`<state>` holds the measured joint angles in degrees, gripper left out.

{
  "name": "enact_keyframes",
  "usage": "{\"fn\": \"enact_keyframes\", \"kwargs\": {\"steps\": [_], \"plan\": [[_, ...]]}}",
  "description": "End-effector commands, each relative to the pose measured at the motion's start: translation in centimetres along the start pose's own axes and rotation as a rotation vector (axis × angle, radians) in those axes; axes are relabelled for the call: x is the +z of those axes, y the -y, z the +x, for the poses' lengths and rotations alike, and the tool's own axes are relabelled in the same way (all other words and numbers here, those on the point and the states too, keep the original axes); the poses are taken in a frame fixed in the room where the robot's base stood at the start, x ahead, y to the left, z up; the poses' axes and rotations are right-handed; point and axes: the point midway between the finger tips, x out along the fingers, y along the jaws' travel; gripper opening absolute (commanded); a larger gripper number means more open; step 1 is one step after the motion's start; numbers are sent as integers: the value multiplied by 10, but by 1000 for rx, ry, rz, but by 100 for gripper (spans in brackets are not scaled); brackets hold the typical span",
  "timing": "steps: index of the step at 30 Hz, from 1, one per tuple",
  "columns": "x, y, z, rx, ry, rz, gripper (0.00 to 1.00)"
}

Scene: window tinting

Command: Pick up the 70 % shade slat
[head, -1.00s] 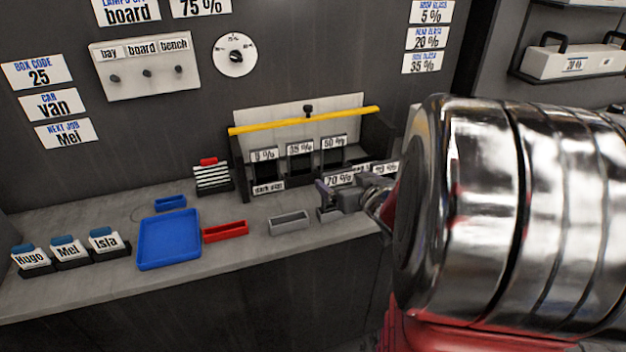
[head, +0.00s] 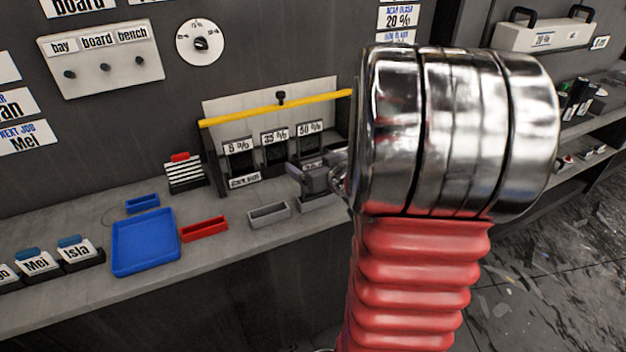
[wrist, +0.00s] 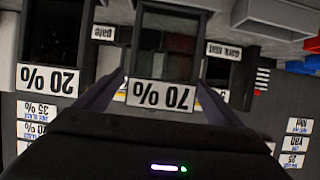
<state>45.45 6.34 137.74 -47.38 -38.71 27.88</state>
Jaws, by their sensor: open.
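The 70 % shade slat is a dark see-through pane with a white 70 % label (wrist: 160,95), upside down in the wrist view. My gripper (wrist: 158,88) is open, with one dark finger on each side of that label. I cannot tell whether the fingers touch the slat. The 20 % slat (wrist: 48,79) stands beside the 70 % one in the wrist view.
The 5 % (head: 237,147), 35 % (head: 274,136) and 50 % (head: 310,128) labels stand in the rack under a yellow bar (head: 275,108). A grey tray (head: 269,213), a red tray (head: 204,229) and a blue tray (head: 145,243) lie on the bench to the left.

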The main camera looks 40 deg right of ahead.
Motion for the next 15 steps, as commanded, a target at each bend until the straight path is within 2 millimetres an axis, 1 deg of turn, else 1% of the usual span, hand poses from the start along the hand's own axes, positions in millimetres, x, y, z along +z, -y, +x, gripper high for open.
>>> {"fn": "enact_keyframes", "kwargs": {"steps": [4, 15], "plan": [[3, -3, 7, 2, 0, 1, 89], [4, -7, 7, 10, -1, 4, 89]]}}
